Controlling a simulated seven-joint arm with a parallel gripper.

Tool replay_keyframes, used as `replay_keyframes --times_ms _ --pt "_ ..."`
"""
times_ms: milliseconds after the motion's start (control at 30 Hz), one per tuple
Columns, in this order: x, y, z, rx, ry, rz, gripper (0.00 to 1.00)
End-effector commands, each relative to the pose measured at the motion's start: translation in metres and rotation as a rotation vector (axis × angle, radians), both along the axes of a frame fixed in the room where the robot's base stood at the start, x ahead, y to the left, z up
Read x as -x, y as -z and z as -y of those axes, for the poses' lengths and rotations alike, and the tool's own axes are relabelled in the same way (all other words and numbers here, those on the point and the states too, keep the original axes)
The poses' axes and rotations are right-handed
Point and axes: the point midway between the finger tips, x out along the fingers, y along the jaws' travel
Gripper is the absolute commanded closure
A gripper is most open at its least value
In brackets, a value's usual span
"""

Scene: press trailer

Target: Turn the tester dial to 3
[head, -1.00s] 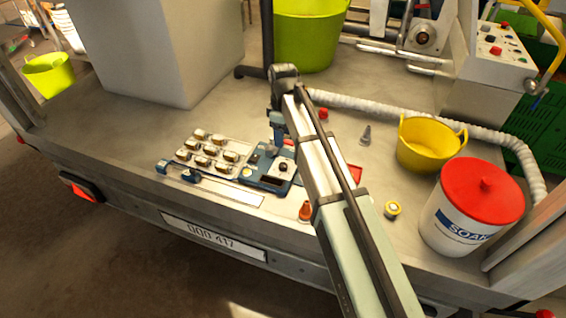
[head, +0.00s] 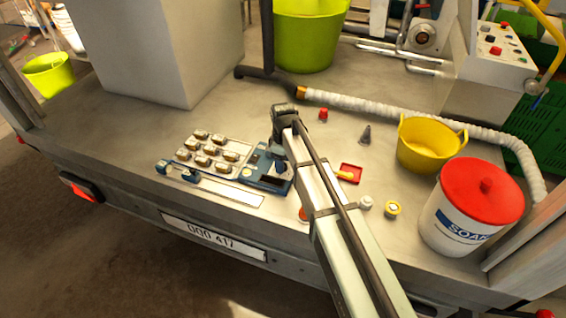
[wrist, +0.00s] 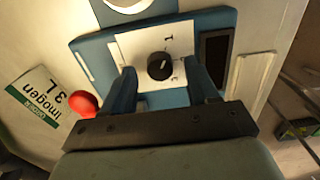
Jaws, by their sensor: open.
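The tester (head: 257,170) is a blue unit at the right end of the panel on the trailer bed; my arm partly covers it in the head view. In the wrist view its white plate (wrist: 135,47) carries a black dial (wrist: 160,66) with a light pointer mark and printed numerals, of which a 1 and part of another show. My gripper (wrist: 162,78) is open. Its two blue fingers stand on either side of the dial, which lies between them near the tips. I cannot tell whether they touch it. In the head view my gripper (head: 279,160) is directly over the tester.
Rows of small parts (head: 208,148) sit left of the tester. A white hose (head: 400,108) runs behind.

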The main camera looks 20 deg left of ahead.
Motion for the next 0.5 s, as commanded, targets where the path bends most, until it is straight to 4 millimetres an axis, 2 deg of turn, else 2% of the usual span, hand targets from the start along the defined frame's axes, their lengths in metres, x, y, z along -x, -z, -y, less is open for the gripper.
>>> replay_keyframes --times_ms 167,467,500 --pt "0.0001 0.0085 0.0 0.0 0.0 0.0 0.41" --pt "0.0001 0.0092 0.0 0.0 0.0 0.0 0.41" --pt "0.0001 0.0091 0.0 0.0 0.0 0.0 0.45"
